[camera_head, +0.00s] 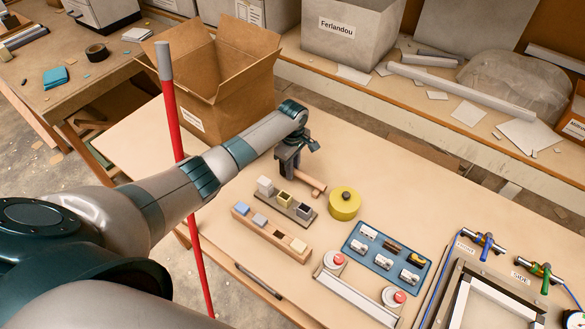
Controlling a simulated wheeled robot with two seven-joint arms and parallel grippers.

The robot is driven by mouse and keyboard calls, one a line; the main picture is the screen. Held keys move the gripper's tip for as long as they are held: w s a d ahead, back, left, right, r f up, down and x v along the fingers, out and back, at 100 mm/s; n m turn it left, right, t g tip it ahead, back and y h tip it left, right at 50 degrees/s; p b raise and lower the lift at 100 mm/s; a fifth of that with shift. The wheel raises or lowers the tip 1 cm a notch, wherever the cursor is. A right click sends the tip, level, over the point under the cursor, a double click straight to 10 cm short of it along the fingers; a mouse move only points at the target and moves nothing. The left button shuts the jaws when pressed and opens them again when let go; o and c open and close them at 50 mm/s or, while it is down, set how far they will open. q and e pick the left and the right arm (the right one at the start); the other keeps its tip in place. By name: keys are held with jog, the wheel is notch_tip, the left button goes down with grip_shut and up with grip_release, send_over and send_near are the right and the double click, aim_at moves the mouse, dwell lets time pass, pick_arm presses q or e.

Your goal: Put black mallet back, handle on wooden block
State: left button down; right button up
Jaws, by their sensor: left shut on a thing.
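My left gripper (297,148) reaches down from the end of my left arm to the table, left of the yellow round pot. It is shut on the black mallet. The mallet's wooden handle (309,180) shows below the gripper and points toward the lower right, close to the table top. The dark mallet head is hard to tell apart from the dark gripper fingers. A small light wooden piece at the handle's far end may be the wooden block; I cannot tell whether the handle rests on it. My right gripper is out of view.
A yellow round pot (344,204) stands just right of the handle. In front are a grey holder with small blocks (287,203) and a wooden strip (270,234). A blue tray (385,254) lies further right. An open cardboard box (222,80) stands behind my arm.

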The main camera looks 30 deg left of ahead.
pick_arm(q)
jog(key=shift+f+b, duration=0.35)
jog(key=shift+f, duration=0.5)
dwell(0.3)
grip_release()
jog(key=shift+f, duration=0.1)
dwell(0.4)
dwell(0.4)
